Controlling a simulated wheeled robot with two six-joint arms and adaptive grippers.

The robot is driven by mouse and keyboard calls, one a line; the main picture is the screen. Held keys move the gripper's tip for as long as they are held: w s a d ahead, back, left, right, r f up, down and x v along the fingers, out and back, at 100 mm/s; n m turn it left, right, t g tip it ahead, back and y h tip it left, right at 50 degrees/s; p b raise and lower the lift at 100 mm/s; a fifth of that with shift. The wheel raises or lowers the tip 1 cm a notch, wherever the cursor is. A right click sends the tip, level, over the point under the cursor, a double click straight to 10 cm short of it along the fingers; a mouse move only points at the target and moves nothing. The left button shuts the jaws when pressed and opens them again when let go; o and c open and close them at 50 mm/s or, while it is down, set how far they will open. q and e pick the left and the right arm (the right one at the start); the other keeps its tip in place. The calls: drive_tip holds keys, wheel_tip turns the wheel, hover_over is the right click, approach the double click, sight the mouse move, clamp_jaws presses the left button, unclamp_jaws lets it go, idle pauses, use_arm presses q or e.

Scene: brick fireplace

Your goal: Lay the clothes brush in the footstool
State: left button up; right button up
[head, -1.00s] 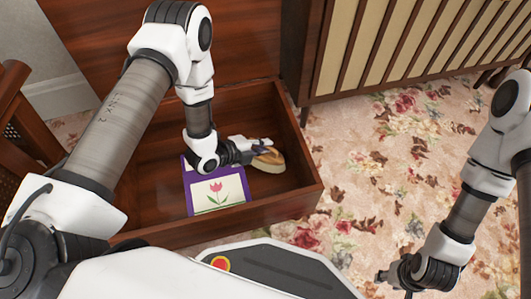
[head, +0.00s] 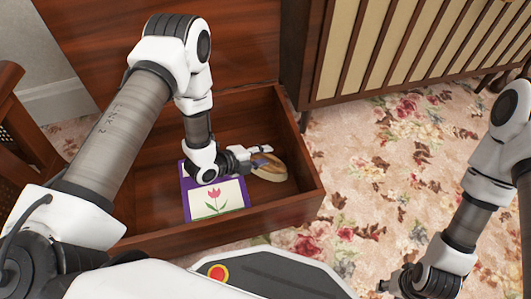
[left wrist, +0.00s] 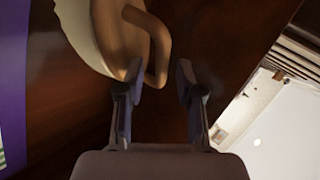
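The clothes brush (head: 270,172), with a tan wooden back and pale bristles, lies inside the open brown wooden footstool (head: 310,196), near its right wall. My left gripper (head: 263,156) is down inside the footstool, right at the brush. In the left wrist view the fingers of my left gripper (left wrist: 160,88) stand apart. There, the brush (left wrist: 120,35) is at upper left, and its curved end reaches close to the left fingertip. I cannot tell if they touch. My right gripper (head: 388,286) is low at the right, over the carpet; its fingers are small and unclear.
A purple-edged picture card (head: 217,199) with a tulip lies in the footstool, left of the brush. A slatted cabinet (head: 400,50) stands behind at right. A wooden chair (head: 25,135) is at the left edge. Floral carpet (head: 380,165) is clear at right.

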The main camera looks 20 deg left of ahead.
use_arm(q)
drive_tip(key=p+v, duration=0.4)
drive_tip(key=v, duration=0.6)
drive_tip(key=shift+s+r+p, duration=0.2)
drive_tip(key=shift+s+p, duration=0.05)
drive_tip(key=shift+p, duration=0.1)
drive_tip(key=shift+a, duration=0.1)
idle(0.5)
